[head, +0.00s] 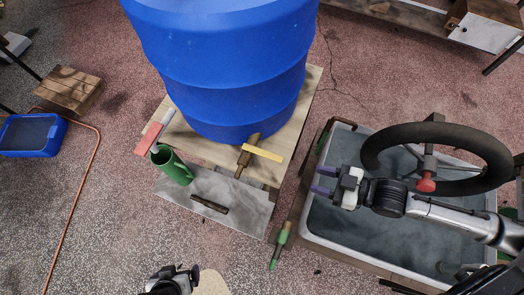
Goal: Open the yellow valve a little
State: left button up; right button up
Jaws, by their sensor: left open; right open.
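The yellow valve handle (262,153) is a flat lever on a brass tap (243,162) low on the front of the blue barrel (225,60). The lever points right and slightly down, across the tap's spout.
The barrel stands on a wooden board (305,92). A green cup (172,166), a red block (148,138) and a dark rod (209,204) are near the valve. A grey tub (345,225) with a large black wheel (440,130) is at right.

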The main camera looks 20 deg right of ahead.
aim_at(271, 155)
jog(key=w+a+r, duration=0.1)
jog(key=w+a, duration=0.2)
jog(key=w+a+r+t+y+b, duration=0.1)
jog(key=w+a, duration=0.2)
jog(key=a, duration=0.1)
jog(key=w+a+r+t+y, duration=0.1)
jog(key=w+a+r, duration=0.1)
jog(key=w+a, duration=0.1)
jog(key=shift+w+a+b, duration=0.2)
jog(key=shift+a+b, duration=0.1)
jog(key=shift+b, duration=0.05)
dwell(0.3)
jog(key=c, duration=0.4)
grip_shut()
